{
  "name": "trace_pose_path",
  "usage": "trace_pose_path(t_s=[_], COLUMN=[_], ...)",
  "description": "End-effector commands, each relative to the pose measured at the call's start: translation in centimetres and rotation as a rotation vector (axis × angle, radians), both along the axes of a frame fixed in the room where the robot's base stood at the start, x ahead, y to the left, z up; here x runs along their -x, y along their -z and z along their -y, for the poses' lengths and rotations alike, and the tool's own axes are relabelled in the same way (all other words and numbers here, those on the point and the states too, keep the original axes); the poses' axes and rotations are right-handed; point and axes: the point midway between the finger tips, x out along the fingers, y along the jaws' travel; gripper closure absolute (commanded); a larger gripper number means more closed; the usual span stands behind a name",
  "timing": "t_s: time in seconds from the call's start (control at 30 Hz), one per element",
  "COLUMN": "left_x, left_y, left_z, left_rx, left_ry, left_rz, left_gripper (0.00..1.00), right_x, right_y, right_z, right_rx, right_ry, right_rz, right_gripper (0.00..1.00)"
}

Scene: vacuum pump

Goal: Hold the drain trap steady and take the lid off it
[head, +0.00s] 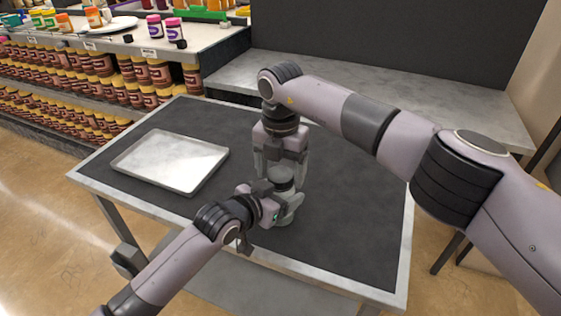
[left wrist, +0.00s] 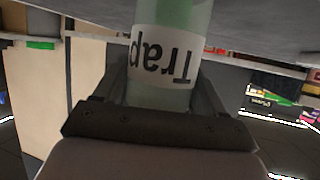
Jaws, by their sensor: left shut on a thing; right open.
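The drain trap (head: 287,211) is a pale grey-green cylinder standing upright on the dark table top. In the left wrist view its greenish body (left wrist: 165,65) carries a white label reading "Trap", seen upside down. My left gripper (head: 272,200) is shut on the trap's body from the left, with a finger on each side of it. The grey lid (head: 283,175) is on top of the trap. My right gripper (head: 281,168) points down from above, open, its fingers on either side of the lid. Whether they touch the lid I cannot tell.
A shallow metal tray (head: 172,160) lies on the table (head: 345,225), left of the trap. The table's right part is clear. A grey bench (head: 400,90) stands behind, and shelves of jars (head: 110,85) are at the back left.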

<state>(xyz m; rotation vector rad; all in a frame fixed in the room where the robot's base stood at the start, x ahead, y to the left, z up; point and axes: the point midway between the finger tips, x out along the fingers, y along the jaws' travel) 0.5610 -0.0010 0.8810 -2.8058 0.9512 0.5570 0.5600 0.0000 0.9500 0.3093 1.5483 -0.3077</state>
Motion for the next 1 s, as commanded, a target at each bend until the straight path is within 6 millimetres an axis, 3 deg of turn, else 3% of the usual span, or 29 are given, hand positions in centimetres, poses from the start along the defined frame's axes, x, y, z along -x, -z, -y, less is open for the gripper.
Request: trace_pose_path(t_s=[0.17,0.33,0.37,0.57,0.8,1.0], left_x=[0.07,0.07,0.07,0.08,0.08,0.08], left_y=[0.08,0.08,0.08,0.08,0.08,0.08], left_z=[0.07,0.07,0.07,0.08,0.08,0.08], left_rx=[0.0,0.0,0.0,0.0,0.0,0.0], left_ry=[0.001,0.001,0.001,0.001,0.001,0.001], left_rz=[-0.003,-0.003,-0.003,-0.003,-0.003,-0.003], left_gripper=[1.0,1.0,1.0,1.0,1.0,1.0], right_x=[0.0,0.0,0.0,0.0,-0.02,-0.02], right_y=[0.0,-0.02,-0.02,-0.05,-0.1,-0.11], right_z=[-0.02,-0.02,-0.03,-0.03,-0.03,-0.07], right_rx=[0.0,0.0,0.0,-0.001,0.0,-0.001], right_ry=[0.0,-0.001,-0.001,-0.025,-0.245,-0.301], right_rz=[0.0,0.0,0.0,0.0,0.002,0.002], right_gripper=[0.23,0.78,0.81,0.82,0.82,0.82])
